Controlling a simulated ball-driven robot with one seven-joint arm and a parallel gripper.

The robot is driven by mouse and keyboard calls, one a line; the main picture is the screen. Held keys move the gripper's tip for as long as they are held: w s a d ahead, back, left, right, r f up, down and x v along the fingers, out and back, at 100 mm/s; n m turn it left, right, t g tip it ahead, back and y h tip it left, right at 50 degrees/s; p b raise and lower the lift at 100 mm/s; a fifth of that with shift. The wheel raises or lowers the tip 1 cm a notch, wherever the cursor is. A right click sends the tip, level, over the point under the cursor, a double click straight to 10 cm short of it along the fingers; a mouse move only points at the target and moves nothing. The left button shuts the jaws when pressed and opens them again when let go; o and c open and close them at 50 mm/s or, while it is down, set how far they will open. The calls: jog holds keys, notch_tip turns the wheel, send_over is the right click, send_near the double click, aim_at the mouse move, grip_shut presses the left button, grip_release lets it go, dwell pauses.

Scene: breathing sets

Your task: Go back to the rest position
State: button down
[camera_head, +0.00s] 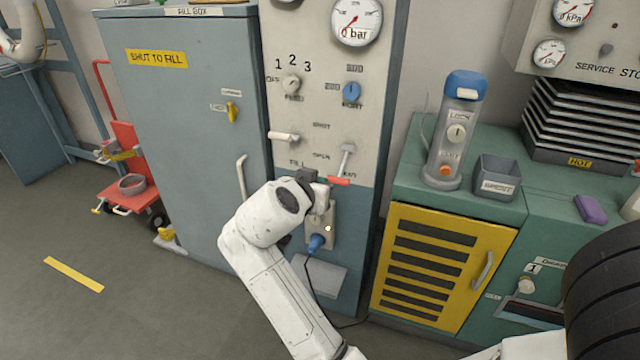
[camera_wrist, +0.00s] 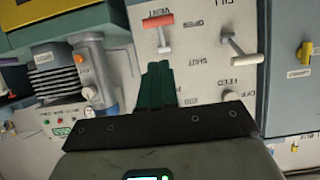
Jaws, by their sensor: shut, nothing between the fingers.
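My gripper (camera_wrist: 158,82) shows in the wrist view with its two dark green fingers together and nothing between them. It points at the pale control panel (camera_wrist: 205,65), apart from the levers as far as I can see. In the head view my white arm reaches up to the lower part of the panel (camera_head: 325,95); my wrist hides the fingers there. A red-handled lever (camera_head: 338,181) is just right of my wrist. It also shows beyond the fingertips in the wrist view (camera_wrist: 158,20).
A grey fill cabinet (camera_head: 190,120) stands left of the panel. A blue plug (camera_head: 317,242) with a cable sits below my wrist. At right, a green bench (camera_head: 415,185) holds a blue-capped cylinder (camera_head: 458,130) and a grey bin (camera_head: 497,178). Open floor (camera_head: 130,300) lies at left.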

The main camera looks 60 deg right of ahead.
dwell(0.4)
jog(key=s+a+f+n+t+y+p, duration=0.2)
jog(key=s+a+f+n+y+p, duration=0.4)
jog(key=a+f+n, duration=0.55)
jog(key=s+a+f+n+g+y, duration=0.1)
jog(key=s+a+f+n+y, duration=0.1)
jog(key=s+a, duration=0.3)
jog(key=s+a+f+n+g+y+p, duration=0.1)
jog(key=s+a+f+n+y, duration=0.2)
jog(key=a, duration=0.5)
jog(key=shift+s+f+y, duration=0.9)
jog(key=shift+s+y, duration=0.1)
jog(key=shift+s, duration=0.1)
